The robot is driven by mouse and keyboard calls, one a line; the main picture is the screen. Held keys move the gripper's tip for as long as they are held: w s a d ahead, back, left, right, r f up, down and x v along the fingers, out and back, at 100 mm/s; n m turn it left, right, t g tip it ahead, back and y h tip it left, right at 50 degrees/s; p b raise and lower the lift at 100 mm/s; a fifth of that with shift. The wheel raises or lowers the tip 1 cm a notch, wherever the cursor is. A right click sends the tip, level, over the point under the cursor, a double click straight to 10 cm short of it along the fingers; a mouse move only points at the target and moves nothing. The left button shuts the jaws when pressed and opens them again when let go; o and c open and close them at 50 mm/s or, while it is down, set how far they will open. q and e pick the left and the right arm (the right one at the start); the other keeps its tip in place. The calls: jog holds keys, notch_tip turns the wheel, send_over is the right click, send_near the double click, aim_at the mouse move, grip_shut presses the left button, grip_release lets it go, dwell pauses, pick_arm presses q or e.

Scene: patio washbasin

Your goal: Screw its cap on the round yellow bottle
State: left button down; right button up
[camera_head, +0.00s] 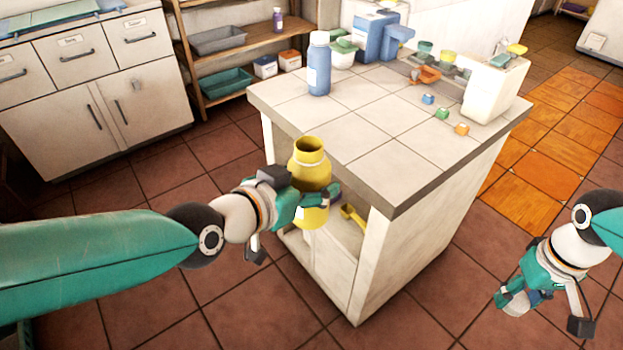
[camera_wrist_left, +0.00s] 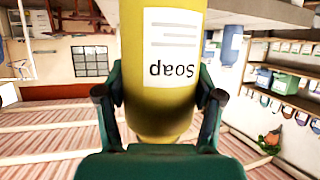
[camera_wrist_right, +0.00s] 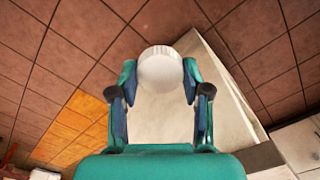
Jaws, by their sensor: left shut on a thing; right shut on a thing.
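The round yellow bottle (camera_head: 310,172) is upright with its neck open and uncapped, in front of the counter's near left edge. My left gripper (camera_head: 318,197) is shut around its body. In the left wrist view the bottle (camera_wrist_left: 165,75) fills the space between the fingers, its white "Soap" label upside down. My right gripper (camera_head: 510,299) is low at the right, well apart from the bottle. The right wrist view shows it shut on a round white cap (camera_wrist_right: 160,70) between its fingertips.
The tiled counter (camera_head: 370,135) carries a blue bottle (camera_head: 319,65), blue containers (camera_head: 378,38), small coloured blocks (camera_head: 442,113) and a white basin (camera_head: 495,90). A yellow object (camera_head: 352,216) shows below the countertop. Cabinets (camera_head: 95,75) and shelves (camera_head: 235,60) stand behind.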

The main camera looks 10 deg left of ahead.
pick_arm(q)
jog(key=shift+w+a, duration=0.1)
